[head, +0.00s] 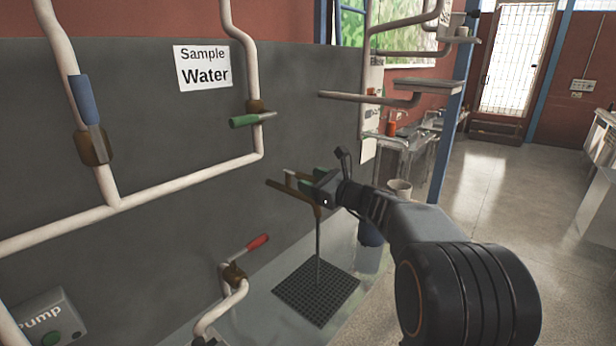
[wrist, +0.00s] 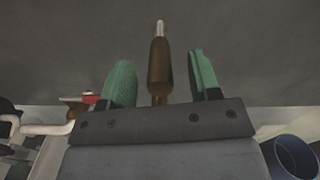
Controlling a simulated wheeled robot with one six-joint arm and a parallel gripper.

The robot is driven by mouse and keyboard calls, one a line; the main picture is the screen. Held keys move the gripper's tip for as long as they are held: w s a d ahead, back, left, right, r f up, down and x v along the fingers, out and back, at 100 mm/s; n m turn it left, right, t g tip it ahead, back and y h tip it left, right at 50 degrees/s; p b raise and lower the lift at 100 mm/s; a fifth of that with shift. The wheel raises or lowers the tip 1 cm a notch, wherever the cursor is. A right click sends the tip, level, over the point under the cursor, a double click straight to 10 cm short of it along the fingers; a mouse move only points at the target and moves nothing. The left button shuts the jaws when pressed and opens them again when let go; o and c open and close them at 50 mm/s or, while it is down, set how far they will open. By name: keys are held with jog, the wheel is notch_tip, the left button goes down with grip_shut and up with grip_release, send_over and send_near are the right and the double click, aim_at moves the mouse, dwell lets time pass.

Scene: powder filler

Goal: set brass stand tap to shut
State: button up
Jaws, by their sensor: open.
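The brass stand tap (head: 290,196) shows in the head view as a dull brass pipe in front of the grey panel, partly covered by my gripper. A thin grey vertical streak (head: 318,248), which looks like running water, drops from its right end to the dark grate. My gripper (head: 298,180) is at the tap, its green-padded fingers apart. In the wrist view a brass piece (wrist: 160,72) with a pale tip stands between the open fingers (wrist: 162,80), with gaps on both sides. The tap's handle position cannot be told clearly.
A red-handled valve (head: 236,270) stands left of the grate (head: 316,292). A green-handled valve (head: 252,119) and a blue-handled valve (head: 93,140) sit on white pipes. A blue bucket (head: 371,233) stands right of the tap. Open floor lies at the right.

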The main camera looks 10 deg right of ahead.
jog(key=shift+x, duration=0.85)
jog(key=shift+c, duration=0.3)
grip_shut()
